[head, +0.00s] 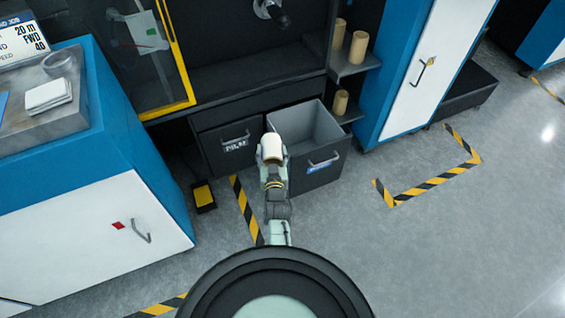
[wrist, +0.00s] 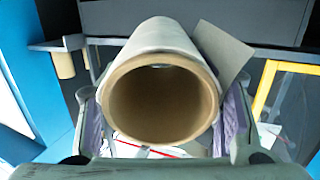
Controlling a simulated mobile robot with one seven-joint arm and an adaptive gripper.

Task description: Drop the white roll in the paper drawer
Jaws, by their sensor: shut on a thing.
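The white roll (head: 271,148), with a brown cardboard core, is in my gripper (head: 272,168). In the wrist view the roll (wrist: 160,40) lies between the two fingers, its hollow end facing the camera. In the head view it appears over the near left corner of a pulled-out grey drawer (head: 322,164); its exact height above the rim is hard to tell. The drawer's front has a handle and a blue label too small to read. The visible part of its inside looks empty; the roll hides its near left corner.
A shut drawer (head: 228,146) with a white label stands left of the open one. Several brown rolls (head: 358,46) stand on shelves above right. Blue-and-white cabinets (head: 105,215) flank both sides. A black-and-yellow pedal (head: 204,195) lies on the floor.

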